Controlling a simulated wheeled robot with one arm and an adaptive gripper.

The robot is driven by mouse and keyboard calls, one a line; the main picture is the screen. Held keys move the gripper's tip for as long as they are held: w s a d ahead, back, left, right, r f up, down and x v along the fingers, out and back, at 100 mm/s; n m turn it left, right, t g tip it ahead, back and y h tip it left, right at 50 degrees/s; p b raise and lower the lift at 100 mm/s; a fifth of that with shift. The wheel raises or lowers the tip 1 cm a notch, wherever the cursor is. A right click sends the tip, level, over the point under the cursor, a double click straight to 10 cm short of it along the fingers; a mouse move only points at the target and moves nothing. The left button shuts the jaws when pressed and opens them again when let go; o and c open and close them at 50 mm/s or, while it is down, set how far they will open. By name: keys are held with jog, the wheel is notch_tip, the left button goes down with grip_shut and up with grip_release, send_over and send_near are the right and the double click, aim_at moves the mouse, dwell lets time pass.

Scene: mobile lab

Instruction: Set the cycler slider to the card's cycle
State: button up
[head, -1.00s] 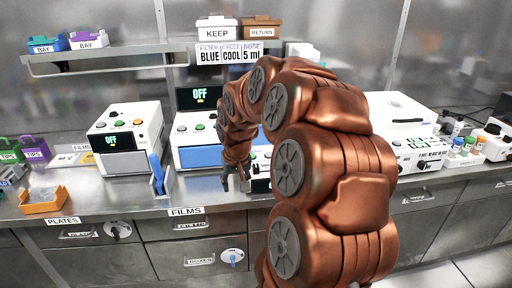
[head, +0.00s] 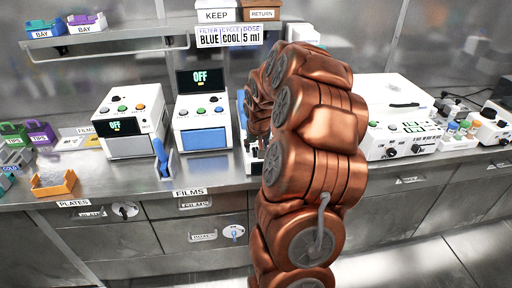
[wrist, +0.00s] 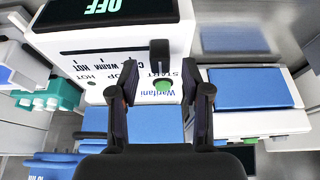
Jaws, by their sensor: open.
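In the wrist view, a white machine (wrist: 130,58) has a dark screen (wrist: 105,12) reading OFF, with WARM and HOT marks along its front. A black slider knob (wrist: 159,58) stands up at the right of those marks; the label beside it is partly covered. My gripper (wrist: 160,100) is open and empty, its fingers spread below the knob and either side of a green button (wrist: 163,86). In the head view, the arm hides most of the gripper. The card (head: 230,37) on the shelf reads FILTER BLUE, CYCLE COOL, DOSE 5 ml.
Two machines with OFF screens, one at left (head: 130,120) and one beside it (head: 201,115), stand on the bench. A white machine (head: 395,120) stands right of the arm. An orange tray (head: 54,185) lies at the left. KEEP (head: 216,14) and RETURN (head: 261,13) boxes sit above.

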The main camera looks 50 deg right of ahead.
jog(key=shift+x, duration=1.15)
grip_shut()
